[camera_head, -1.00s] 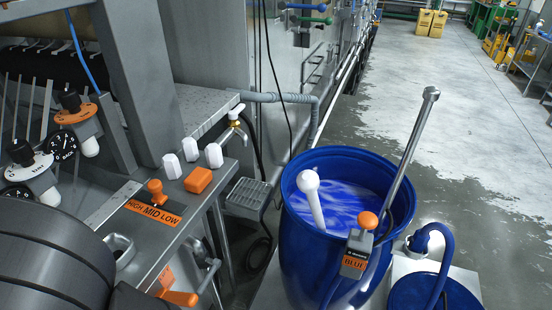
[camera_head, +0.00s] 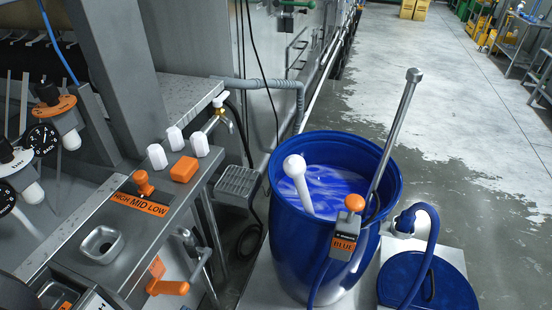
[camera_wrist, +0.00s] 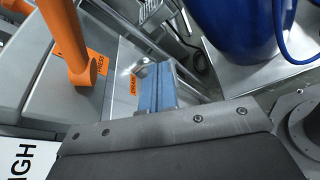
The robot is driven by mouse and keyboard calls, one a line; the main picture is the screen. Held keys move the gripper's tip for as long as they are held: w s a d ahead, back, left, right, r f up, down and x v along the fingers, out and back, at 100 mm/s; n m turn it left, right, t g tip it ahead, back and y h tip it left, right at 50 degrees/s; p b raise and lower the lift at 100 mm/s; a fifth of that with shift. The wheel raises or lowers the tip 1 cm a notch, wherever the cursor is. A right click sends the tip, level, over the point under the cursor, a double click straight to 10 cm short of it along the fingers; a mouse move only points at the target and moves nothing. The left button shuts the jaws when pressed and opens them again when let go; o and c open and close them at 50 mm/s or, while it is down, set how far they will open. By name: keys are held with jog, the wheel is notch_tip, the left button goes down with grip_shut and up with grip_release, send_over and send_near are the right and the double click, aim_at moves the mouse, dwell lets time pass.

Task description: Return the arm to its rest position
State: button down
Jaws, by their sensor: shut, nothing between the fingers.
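My gripper (camera_wrist: 157,88) shows in the wrist view as blue-grey fingers held together, with nothing between them. Its fingertips appear over a grey metal surface beside an orange label. The fingers are not visible in the head view, where only a dark part of my arm may show at the bottom left corner. No object is held.
A metal control panel (camera_head: 75,235) with an orange lever (camera_head: 143,183) and white knobs stands at left. A blue barrel (camera_head: 290,250) of blue liquid holds a white-ended rod (camera_head: 299,180). An orange handle (camera_wrist: 75,45) is close at left in the wrist view. Floor (camera_head: 450,110) is open beyond.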

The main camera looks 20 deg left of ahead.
jog(key=shift+a+f+m+y, duration=0.25)
jog(key=shift+m+y, duration=0.05)
dwell(0.5)
